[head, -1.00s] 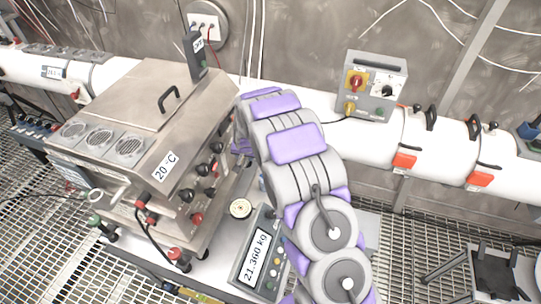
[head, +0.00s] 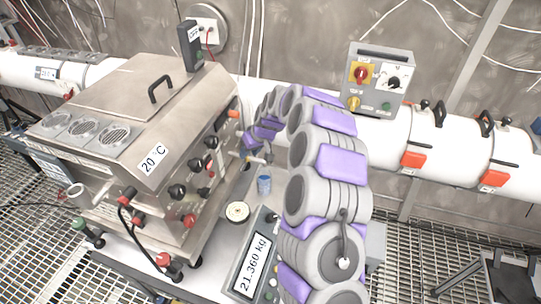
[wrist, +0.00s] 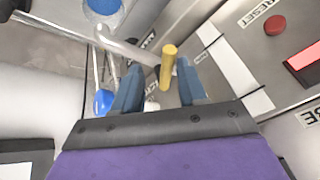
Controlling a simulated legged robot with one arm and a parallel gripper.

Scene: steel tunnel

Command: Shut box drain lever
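The steel box (head: 125,110) with a "20 °C" label stands on the left in the head view, with several knobs along its side. My gripper is at the far end of my arm, beside the box's right end, and mostly hidden in the head view. In the wrist view my gripper (wrist: 160,72) is open, its two blue-grey fingers apart. A yellow rod (wrist: 168,65) shows between the fingertips, apart from both as far as I can see. A bent metal pipe (wrist: 125,45) and a blue knob (wrist: 103,101) lie to its left. I cannot tell surely which part is the drain lever.
A scale display (head: 252,268) reads 21.360 kg in front of the box. A round gauge (head: 237,212) and a blue cylinder (head: 264,185) stand near it. A grey control box (head: 379,80) sits on the white pipe (head: 455,150). A red button (wrist: 275,25) shows in the wrist view.

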